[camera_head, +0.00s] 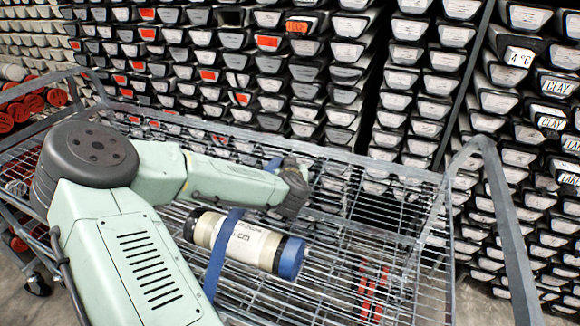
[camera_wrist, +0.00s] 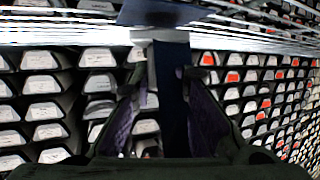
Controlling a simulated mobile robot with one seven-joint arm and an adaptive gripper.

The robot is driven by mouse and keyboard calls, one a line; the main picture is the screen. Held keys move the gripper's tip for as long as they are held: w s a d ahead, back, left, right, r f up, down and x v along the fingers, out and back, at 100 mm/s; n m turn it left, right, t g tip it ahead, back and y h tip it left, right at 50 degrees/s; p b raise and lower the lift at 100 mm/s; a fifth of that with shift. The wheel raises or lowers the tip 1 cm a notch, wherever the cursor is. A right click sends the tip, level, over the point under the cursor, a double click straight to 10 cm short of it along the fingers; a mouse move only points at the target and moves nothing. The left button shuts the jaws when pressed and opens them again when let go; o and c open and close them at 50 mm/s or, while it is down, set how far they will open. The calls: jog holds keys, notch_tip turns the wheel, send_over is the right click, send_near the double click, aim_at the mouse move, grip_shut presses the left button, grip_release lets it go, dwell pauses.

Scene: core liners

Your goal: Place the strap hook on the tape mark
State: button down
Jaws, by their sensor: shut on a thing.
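My gripper (camera_head: 294,187) is at the end of my arm, above the far side of the wire cart. In the wrist view my gripper (camera_wrist: 160,88) has purple-padded fingers on both sides of a dark blue strap piece (camera_wrist: 172,95), which I take to be the strap hook, and it is shut on it. A blue strap (camera_head: 222,250) crosses over a core tube (camera_head: 254,245) lying on the cart. A small blue bit (camera_head: 273,163) shows beside my gripper; my arm hides the stretch between. I cannot make out the tape mark in either view.
The wire cart (camera_head: 330,150) has a raised rail and a tall curved handle (camera_head: 495,185) at the right. The racks of labelled core boxes (camera_head: 400,80) stand close behind it. Red-capped tubes (camera_head: 35,103) lie at the left. The mesh right of the core tube is clear.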

jog(key=shift+f, duration=0.45)
jog(key=shift+f, duration=0.3)
jog(key=c, duration=1.6)
grip_release()
jog(key=shift+r, duration=0.1)
jog(key=shift+o, duration=0.2)
